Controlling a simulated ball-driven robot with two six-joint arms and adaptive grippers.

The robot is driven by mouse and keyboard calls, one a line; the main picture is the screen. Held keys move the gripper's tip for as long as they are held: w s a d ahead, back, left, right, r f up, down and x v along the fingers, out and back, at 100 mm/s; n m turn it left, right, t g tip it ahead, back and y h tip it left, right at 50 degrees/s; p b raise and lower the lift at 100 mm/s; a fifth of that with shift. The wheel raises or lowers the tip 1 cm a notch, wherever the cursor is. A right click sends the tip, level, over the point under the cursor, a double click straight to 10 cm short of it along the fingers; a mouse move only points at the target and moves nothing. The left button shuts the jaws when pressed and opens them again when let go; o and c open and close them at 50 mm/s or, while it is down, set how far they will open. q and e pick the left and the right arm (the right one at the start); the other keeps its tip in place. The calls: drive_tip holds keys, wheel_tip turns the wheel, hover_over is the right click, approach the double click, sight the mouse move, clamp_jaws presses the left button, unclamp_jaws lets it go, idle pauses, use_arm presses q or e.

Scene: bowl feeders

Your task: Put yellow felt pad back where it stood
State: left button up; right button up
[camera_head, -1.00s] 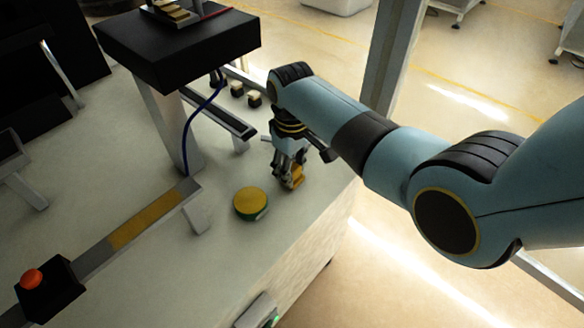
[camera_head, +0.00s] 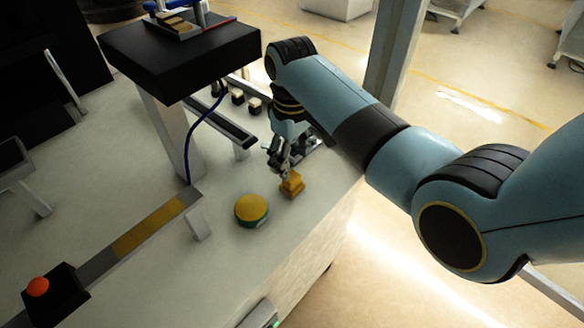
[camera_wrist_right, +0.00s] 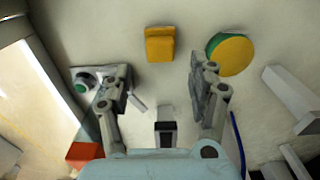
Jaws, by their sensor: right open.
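The yellow felt pad (camera_head: 291,186) looks like a small yellow-orange block. It stands on the pale table near the right edge. It also shows near the top middle of the right wrist view (camera_wrist_right: 160,44). My right gripper (camera_head: 282,160) is just above and behind it in the head view. In the wrist view my right gripper (camera_wrist_right: 160,82) has its fingers wide apart, with nothing between them; the pad lies beyond the fingertips and appears clear of them. My left gripper is not in view.
A round yellow-topped green piece (camera_head: 251,209) sits close left of the pad; it also shows in the wrist view (camera_wrist_right: 232,54). A black-topped stand (camera_head: 180,55), a rail (camera_head: 140,232) and a red button box (camera_head: 50,297) are further left. Bare table lies in front.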

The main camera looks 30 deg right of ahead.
sight(292, 176)
wheel_tip(292, 176, up, 6)
drive_tip(key=shift+f, duration=0.2)
idle(0.4)
drive_tip(key=s+d+f+m+t, duration=0.1)
drive_tip(key=s+d+m, duration=0.15)
drive_tip(key=s, duration=0.85)
drive_tip(key=s+d+r+t, duration=0.1)
drive_tip(key=s+r, duration=0.3)
drive_tip(key=s, duration=0.3)
drive_tip(key=s+d+r+t, duration=0.1)
drive_tip(key=s+r, duration=0.3)
drive_tip(key=s, duration=0.2)
drive_tip(key=s+d+f+h+b, duration=0.1)
drive_tip(key=s+f+b, duration=0.1)
drive_tip(key=f, duration=1.5)
drive_tip(key=s+d+f+b, duration=0.1)
drive_tip(key=f+b, duration=0.1)
drive_tip(key=f, duration=1.4)
drive_tip(key=s+d+f+g+b, duration=0.1)
drive_tip(key=s+f+g+b, duration=0.1)
drive_tip(key=s+f, duration=1.6)
drive_tip(key=shift+m+b, duration=0.45)
drive_tip(key=shift+b, duration=0.4)
